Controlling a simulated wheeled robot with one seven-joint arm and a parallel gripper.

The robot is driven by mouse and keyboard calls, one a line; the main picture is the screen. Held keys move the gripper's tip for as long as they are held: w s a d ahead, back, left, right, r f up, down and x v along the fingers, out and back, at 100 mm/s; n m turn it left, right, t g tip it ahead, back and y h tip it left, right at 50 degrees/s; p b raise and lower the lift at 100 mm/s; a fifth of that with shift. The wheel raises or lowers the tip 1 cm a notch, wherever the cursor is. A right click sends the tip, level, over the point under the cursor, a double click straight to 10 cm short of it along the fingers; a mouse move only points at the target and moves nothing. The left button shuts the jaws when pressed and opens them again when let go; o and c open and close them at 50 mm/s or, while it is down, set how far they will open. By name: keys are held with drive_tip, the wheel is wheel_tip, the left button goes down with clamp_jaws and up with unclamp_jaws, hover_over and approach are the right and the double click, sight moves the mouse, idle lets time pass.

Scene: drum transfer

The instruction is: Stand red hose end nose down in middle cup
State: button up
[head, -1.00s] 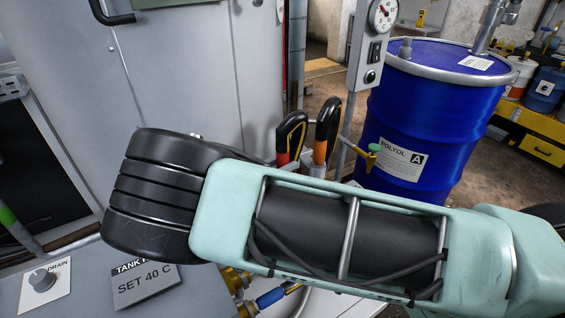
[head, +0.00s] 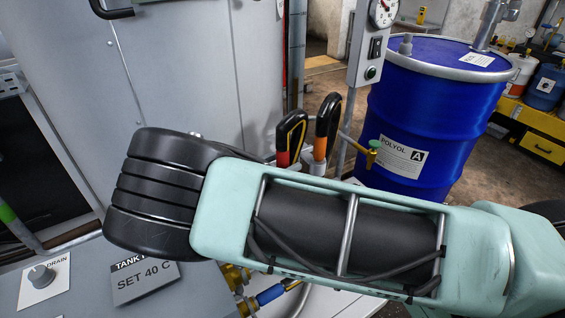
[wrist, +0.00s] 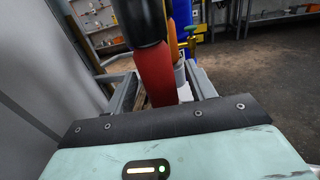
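The red hose end (head: 283,158) stands with its black looped handle up, just beyond my arm in the head view. In the wrist view the red hose end (wrist: 154,75) runs down between the fingers of my gripper (wrist: 160,92). The grey fingers stand apart on either side of it, with gaps showing, so my gripper looks open around it. An orange hose end (head: 320,148) stands just right of the red one, in a pale cup (head: 317,168). The foot of the red hose end and the other cups are hidden. My gripper is hidden in the head view.
A blue drum (head: 432,120) stands behind at the right, with a gauge post (head: 368,60) and a green-handled tap (head: 374,152) near the hose ends. A grey cabinet (head: 190,70) rises at the left. A sloped panel (head: 90,280) lies at the front left.

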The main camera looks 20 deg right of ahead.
wheel_tip(320, 180, up, 10)
drive_tip(key=shift+r+b, duration=0.1)
drive_tip(key=shift+b, duration=0.3)
idle(0.4)
